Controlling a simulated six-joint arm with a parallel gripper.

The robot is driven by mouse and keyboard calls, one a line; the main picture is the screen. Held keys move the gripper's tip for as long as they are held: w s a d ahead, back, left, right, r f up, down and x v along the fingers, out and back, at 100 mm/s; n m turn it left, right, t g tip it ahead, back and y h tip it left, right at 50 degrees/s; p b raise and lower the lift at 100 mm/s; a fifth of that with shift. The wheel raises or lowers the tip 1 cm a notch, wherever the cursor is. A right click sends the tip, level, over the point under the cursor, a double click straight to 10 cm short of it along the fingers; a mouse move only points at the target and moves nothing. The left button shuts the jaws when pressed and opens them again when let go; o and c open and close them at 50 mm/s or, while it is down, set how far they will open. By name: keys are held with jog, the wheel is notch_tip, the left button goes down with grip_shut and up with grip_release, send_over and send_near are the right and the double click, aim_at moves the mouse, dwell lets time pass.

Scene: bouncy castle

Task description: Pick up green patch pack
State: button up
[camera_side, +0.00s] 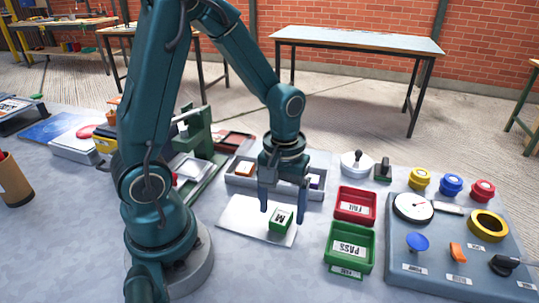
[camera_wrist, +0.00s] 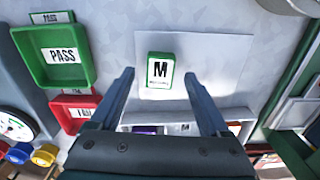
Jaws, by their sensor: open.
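The green patch pack (camera_side: 281,218), with a white label marked M, lies on a pale flat sheet (camera_side: 242,217) in front of my arm. In the wrist view the pack (camera_wrist: 160,71) lies ahead of the fingertips, between their lines and nearer the left-right middle. My gripper (camera_side: 269,204) points down over the sheet, just left of the pack in the side view. In the wrist view its two fingers (camera_wrist: 159,74) are spread wide with nothing held. I cannot tell the exact height of the fingertips above the sheet.
A green PASS tray (camera_side: 337,262) and a red FAIL tray (camera_side: 341,213) stand to the right. A grey divided tray (camera_side: 236,178) is behind the sheet. A control panel (camera_side: 450,275) with knobs fills the right side. Bare table lies in front of the sheet.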

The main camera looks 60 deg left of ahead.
jog(key=shift+f, duration=0.65)
grip_shut()
jog(key=shift+r, duration=0.15)
